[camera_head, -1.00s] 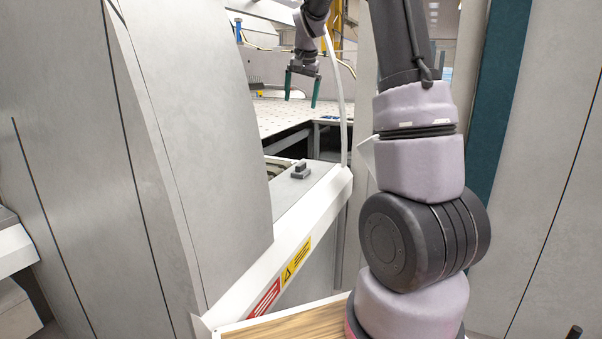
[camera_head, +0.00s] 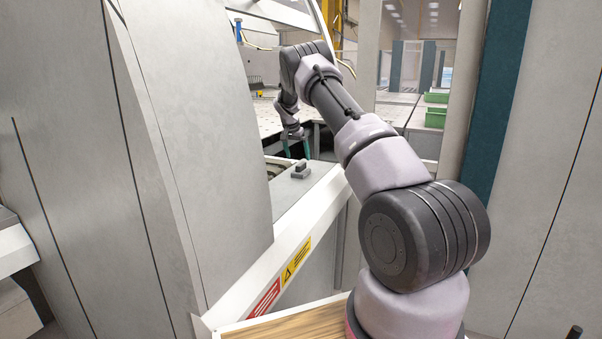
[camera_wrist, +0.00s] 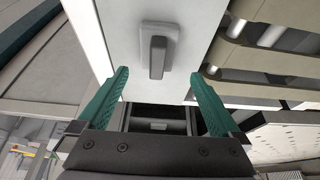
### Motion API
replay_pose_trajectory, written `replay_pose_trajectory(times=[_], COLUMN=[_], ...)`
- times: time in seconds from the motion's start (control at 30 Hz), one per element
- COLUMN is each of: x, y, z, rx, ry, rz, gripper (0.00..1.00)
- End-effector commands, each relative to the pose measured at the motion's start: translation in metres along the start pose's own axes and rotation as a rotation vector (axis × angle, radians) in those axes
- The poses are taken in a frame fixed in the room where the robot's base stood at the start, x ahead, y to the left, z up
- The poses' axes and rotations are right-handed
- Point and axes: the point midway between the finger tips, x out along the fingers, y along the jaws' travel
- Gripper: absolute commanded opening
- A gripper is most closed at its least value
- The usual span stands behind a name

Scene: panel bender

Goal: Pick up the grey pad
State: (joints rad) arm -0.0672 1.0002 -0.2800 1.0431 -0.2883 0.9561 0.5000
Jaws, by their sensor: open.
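The grey pad (camera_head: 301,172) is a small dark grey block with a raised bar, sitting on the pale ledge (camera_head: 318,190) of the machine. In the wrist view the pad (camera_wrist: 157,57) is at the top middle, its bar running lengthwise on a flat base. My gripper (camera_head: 297,155) is open and empty, just behind and above the pad in the head view. In the wrist view its green fingertips (camera_wrist: 158,76) are spread to either side of the pad's line, with the pad a little beyond them. Nothing shows between the fingers but ledge and a dark gap.
A large grey machine panel (camera_head: 190,150) stands close on the left of the ledge. Slatted beige parts (camera_wrist: 265,60) lie beside the ledge in the wrist view. A perforated table (camera_head: 268,118) is behind. Green bins (camera_head: 436,117) are at the back right.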

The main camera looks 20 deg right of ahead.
Motion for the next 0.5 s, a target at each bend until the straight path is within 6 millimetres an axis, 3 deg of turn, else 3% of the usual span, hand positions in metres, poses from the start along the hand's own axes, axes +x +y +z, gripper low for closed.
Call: replay_pose_trajectory(times=[0.1,0.33,0.5], x=[0.018,0.036,0.064], y=[0.001,0.003,0.005], z=[0.0,0.001,0.002], rx=[0.001,0.001,0.0], ry=[-0.001,-0.001,-0.002], rz=[0.001,0.0,0.0], gripper=[1.0,1.0,1.0])
